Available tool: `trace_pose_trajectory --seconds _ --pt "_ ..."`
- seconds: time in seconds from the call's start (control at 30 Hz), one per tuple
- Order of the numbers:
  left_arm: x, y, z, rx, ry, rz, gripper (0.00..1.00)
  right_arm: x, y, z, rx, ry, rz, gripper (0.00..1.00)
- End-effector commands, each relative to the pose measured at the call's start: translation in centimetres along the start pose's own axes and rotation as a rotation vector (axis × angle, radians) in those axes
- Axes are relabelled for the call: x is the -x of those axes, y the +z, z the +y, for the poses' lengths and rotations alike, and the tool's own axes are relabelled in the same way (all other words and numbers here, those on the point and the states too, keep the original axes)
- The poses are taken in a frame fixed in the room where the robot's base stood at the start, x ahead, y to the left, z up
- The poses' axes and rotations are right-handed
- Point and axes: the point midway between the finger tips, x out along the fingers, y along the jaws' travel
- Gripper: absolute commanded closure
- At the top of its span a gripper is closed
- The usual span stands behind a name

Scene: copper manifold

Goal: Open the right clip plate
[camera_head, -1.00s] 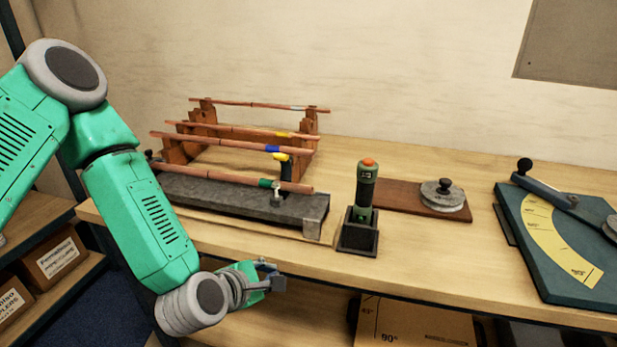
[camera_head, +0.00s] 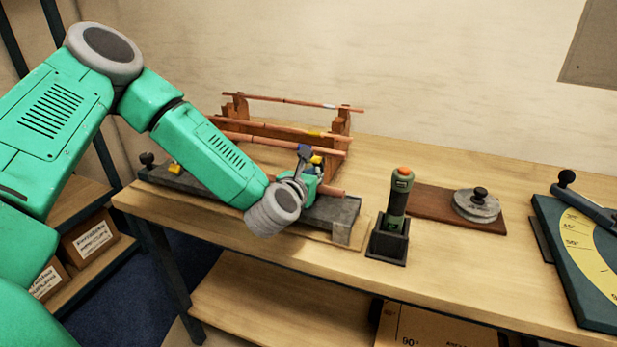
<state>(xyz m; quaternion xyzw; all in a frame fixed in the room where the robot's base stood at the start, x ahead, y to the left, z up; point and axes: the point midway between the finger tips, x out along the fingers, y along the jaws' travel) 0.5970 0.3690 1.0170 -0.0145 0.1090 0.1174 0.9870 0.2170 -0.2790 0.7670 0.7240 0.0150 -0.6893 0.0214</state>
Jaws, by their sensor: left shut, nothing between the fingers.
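A long grey block (camera_head: 345,212) lies along the front of the bench, with a copper pipe (camera_head: 334,191) over it. My left arm covers most of both. The right clip plate is hidden behind my left gripper, or too small to tell apart. A small yellow part (camera_head: 317,160) shows just right of the fingers. My left gripper (camera_head: 304,152) is shut and empty, its fingers pointing up over the right part of the block. I cannot tell whether it touches anything. My right gripper is not in view.
A wooden rack (camera_head: 340,122) with several copper pipes stands behind the block. A green tool (camera_head: 397,195) with an orange top stands in a black holder (camera_head: 388,243) to the right. Beyond are a brown board (camera_head: 430,200) with a grey disc (camera_head: 476,206) and a blue angle-marked bender (camera_head: 580,285).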

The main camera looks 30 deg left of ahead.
Motion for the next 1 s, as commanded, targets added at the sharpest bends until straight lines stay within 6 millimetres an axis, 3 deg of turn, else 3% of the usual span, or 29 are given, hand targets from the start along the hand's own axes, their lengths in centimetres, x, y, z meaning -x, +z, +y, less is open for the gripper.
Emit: trace_pose_trajectory --seconds 0.2,0.53,0.83,1.0 --pt "-1.3 0.1 -0.2 -0.002 0.000 0.000 1.00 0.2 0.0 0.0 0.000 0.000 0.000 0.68" --pt "-1.4 0.1 -0.1 0.000 0.000 0.005 1.00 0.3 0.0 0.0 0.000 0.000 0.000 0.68" --pt "-2.3 1.4 0.1 0.001 0.003 0.227 1.00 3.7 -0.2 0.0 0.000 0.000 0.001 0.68" --pt "-3.1 0.9 -0.1 0.000 0.000 0.267 1.00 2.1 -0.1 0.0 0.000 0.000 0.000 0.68"
